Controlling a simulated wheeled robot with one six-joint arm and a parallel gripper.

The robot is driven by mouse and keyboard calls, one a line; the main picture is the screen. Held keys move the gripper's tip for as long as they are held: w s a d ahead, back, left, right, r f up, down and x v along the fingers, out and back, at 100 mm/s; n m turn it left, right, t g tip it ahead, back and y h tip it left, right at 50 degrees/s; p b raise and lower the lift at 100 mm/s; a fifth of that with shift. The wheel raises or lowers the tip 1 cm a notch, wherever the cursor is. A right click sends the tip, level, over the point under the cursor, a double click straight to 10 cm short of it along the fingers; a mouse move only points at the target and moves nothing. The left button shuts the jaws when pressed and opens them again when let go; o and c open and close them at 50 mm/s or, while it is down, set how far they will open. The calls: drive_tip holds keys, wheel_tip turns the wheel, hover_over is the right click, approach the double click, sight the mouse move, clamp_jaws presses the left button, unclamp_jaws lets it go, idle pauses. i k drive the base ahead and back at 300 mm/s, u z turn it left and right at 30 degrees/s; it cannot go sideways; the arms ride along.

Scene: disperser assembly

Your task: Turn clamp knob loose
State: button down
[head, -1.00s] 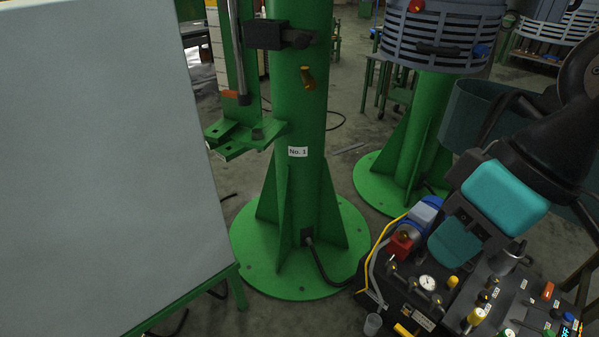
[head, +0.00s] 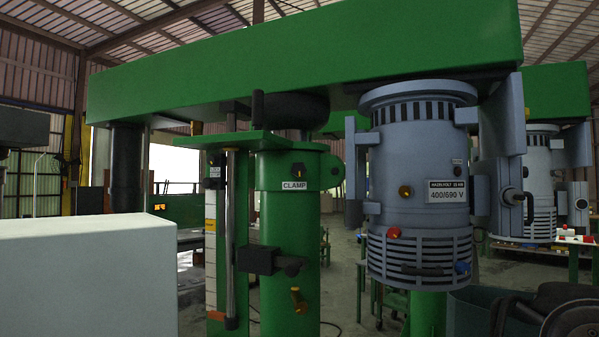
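The green column (head: 285,210) of the disperser carries a white "CLAMP" label (head: 294,185). A small dark knob (head: 298,171) sits just above this label. I cannot tell from the view how tight any knob is. My gripper is not in view.
A green beam (head: 300,60) spans overhead. A grey motor (head: 418,190) marked 400/690 V hangs right of the column. A white panel (head: 90,275) blocks the lower left. A vertical rod (head: 230,230) stands left of the column. A second similar motor (head: 541,180) is behind, at right.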

sight(298, 170)
drive_tip(key=u, duration=0.05)
drive_tip(key=k, duration=0.5)
drive_tip(key=u, duration=1.2)
drive_tip(key=i, duration=1.9)
drive_tip(key=z, duration=0.55)
